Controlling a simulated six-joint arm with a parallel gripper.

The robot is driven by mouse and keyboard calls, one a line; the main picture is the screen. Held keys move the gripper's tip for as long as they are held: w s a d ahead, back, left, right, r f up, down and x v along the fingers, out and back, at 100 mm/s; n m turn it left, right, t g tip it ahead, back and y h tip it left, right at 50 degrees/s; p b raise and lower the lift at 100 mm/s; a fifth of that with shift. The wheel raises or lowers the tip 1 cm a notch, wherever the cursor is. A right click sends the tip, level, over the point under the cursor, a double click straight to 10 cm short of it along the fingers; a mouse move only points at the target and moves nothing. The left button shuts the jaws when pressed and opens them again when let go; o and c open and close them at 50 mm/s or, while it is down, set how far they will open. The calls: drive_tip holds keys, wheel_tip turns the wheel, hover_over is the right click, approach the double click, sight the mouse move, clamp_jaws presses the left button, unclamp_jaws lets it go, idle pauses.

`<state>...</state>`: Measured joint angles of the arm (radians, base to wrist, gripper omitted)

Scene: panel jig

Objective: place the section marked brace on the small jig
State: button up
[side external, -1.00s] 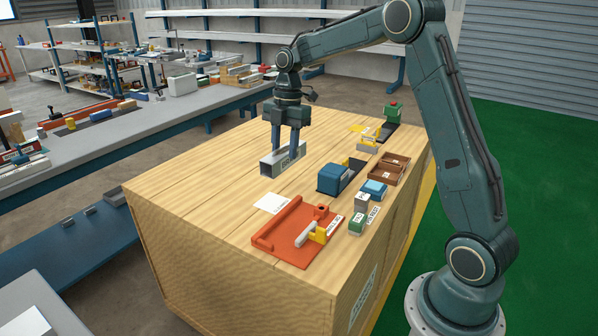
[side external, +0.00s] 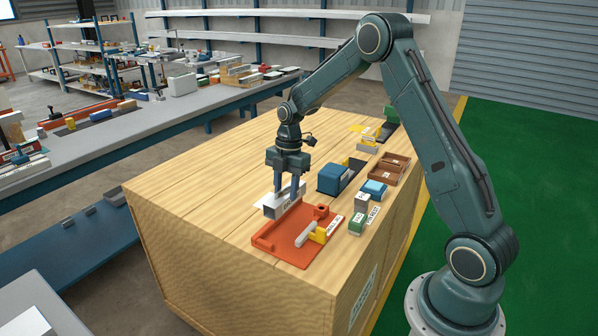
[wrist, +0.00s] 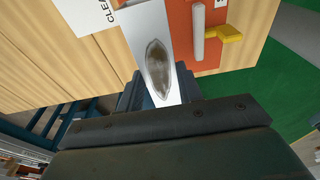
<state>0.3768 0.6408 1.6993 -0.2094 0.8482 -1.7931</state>
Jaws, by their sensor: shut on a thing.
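My gripper (side external: 286,198) is shut on a grey metal section (side external: 284,210), holding it level just above the bench at the left back edge of the small jig. A label on the section's side is partly covered by a finger. The jig is an orange plate (side external: 290,252) with a raised rail along its left and a clamp with a grey bar (side external: 305,236) and yellow base (side external: 318,234). In the wrist view the section (wrist: 140,22) has a dark oval patch on top and is beside the orange plate (wrist: 212,56). Any gap between them is unclear.
A white card (wrist: 98,8) lies left of the section. A blue block (side external: 333,178) is behind right of the jig. Small grey (side external: 362,203) and green (side external: 357,222) blocks and brown trays (side external: 393,160) line the right side. The bench's left side is bare.

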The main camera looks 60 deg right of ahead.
sight(286, 191)
drive_tip(key=shift+f, duration=1.6)
drive_tip(key=shift+f, duration=2.15)
drive_tip(key=shift+f, duration=0.15)
drive_tip(key=o, duration=1.1)
drive_tip(key=r, duration=0.4)
drive_tip(key=d+r, duration=0.1)
drive_tip(key=r, duration=0.7)
drive_tip(key=shift+d+r, duration=0.1)
drive_tip(key=shift+d, duration=0.3)
